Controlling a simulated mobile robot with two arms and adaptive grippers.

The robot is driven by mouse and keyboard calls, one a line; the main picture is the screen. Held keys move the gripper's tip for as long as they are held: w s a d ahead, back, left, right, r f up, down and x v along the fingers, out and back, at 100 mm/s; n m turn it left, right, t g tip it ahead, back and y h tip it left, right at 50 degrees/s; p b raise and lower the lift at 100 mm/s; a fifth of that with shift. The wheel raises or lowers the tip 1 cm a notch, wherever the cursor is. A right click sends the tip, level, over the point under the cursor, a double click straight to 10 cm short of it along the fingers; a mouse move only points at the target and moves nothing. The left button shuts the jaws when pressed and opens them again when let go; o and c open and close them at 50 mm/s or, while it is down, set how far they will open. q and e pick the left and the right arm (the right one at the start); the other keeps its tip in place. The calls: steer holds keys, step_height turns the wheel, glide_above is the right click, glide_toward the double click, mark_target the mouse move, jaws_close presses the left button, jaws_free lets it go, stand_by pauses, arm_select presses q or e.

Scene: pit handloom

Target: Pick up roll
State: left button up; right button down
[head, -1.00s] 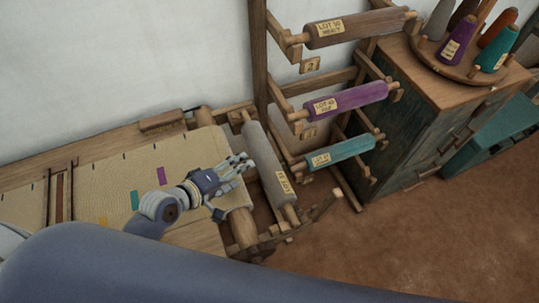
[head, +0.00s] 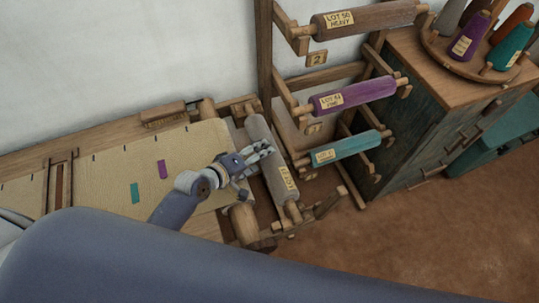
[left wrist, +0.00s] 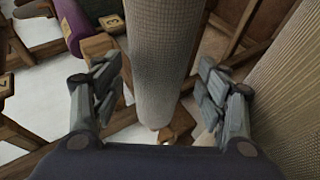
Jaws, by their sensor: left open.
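A long grey roll (head: 257,127) with a tan label near its lower end lies in wooden supports at the right end of the loom. My left gripper (head: 262,152) is open at the middle of this roll, its fingers overlapping it in the head view. In the left wrist view the grey roll (left wrist: 157,50) runs between the two spread fingers, with a visible gap on each side. I cannot tell how deep the fingers reach around it. My right gripper is not in view.
A rack beside the roll holds a brown roll (head: 370,19), a purple roll (head: 365,93) and a teal roll (head: 356,144). Woven cloth (head: 100,180) lies left of the grey roll. A cabinet (head: 425,110) with thread cones stands at right. Floor (head: 430,240) is clear in front.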

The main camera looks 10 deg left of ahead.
arm_select(q)
steer(key=x, duration=0.3)
steer(key=shift+w+r, duration=0.1)
steer(key=shift+w, duration=0.05)
steer(key=shift+w+d+f, duration=0.1)
steer(key=shift+w+f, duration=0.05)
steer(key=shift+f, duration=0.05)
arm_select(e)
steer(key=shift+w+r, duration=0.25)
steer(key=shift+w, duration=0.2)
